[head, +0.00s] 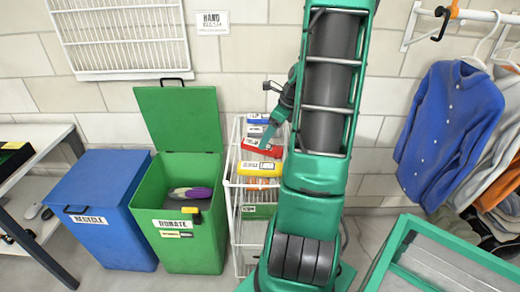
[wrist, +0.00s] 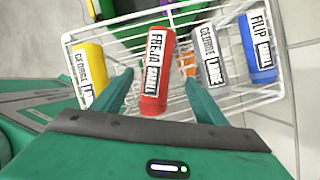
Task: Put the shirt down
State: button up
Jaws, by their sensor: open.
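A red rolled shirt (wrist: 153,88) labelled "FREJA SMALL" lies on the top of the white wire rack (wrist: 243,99). In the head view the red roll (head: 262,150) is partly behind my arm. My gripper (wrist: 160,79) is open, with one finger on each side of the red roll and visible gaps between. In the head view my gripper (head: 269,133) is just above the red roll, small and partly hidden. Other labelled rolls lie beside it: yellow (wrist: 90,74), grey (wrist: 209,57) and blue (wrist: 259,48).
A green donate bin (head: 177,241) stands open left of the rack, with a purple-and-grey item inside. A closed blue recycle bin (head: 100,190) is further left. Shirts, including a blue one (head: 449,130), hang at right. A green-framed structure (head: 385,262) stands at front right.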

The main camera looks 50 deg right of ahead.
jog(key=x, duration=0.4)
jog(key=shift+w+a+f, duration=0.1)
jog(key=shift+a+f, duration=0.05)
jog(key=shift+a, duration=0.05)
jog(key=c, duration=1.4)
jog(key=shift+o, duration=0.2)
